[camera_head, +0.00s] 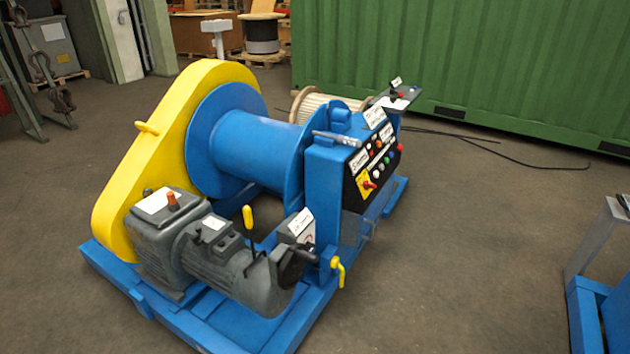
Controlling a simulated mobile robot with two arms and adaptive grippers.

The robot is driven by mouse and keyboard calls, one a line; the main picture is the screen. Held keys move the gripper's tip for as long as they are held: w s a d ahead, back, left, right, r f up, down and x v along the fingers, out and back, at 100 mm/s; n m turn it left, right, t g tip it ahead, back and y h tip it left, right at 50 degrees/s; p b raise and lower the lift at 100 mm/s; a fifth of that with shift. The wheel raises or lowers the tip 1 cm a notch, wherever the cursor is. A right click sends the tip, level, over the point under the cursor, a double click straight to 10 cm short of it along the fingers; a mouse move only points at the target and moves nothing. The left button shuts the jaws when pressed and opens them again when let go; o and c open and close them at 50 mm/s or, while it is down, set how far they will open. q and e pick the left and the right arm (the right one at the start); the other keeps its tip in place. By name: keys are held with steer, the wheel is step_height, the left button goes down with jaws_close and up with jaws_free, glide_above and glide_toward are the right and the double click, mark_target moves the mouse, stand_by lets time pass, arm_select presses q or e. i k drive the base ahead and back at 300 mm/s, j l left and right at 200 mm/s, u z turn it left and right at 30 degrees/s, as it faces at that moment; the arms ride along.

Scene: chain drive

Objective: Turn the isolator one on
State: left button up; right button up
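A blue winch machine with a yellow chain guard (150,150) stands in the middle of the view. Its black control panel (376,170) faces right and carries several coloured buttons and white labels. A red rotary switch on a yellow plate (366,184) sits at the panel's lower left and looks like an isolator. Its exact position and the label text are too small to read. A black part with a handle (294,264) is at the end of the grey motor (225,262). I cannot tell which is isolator one. Neither of my grippers shows.
A yellow lever (249,220) and a yellow valve handle (339,270) stick out near the motor. Blue equipment (590,315) stands at the right edge. A green container (470,60) is behind, with a black cable (500,152) on the floor.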

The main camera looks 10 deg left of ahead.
mark_target(368, 185)
steer(key=i+l+u, duration=0.5)
steer(key=u, duration=0.15)
steer(key=i+l+u, duration=0.2)
steer(key=l+u, duration=0.15)
steer(key=l, duration=0.15)
steer(key=i+l+u, duration=0.15)
steer(key=l+u, duration=0.2)
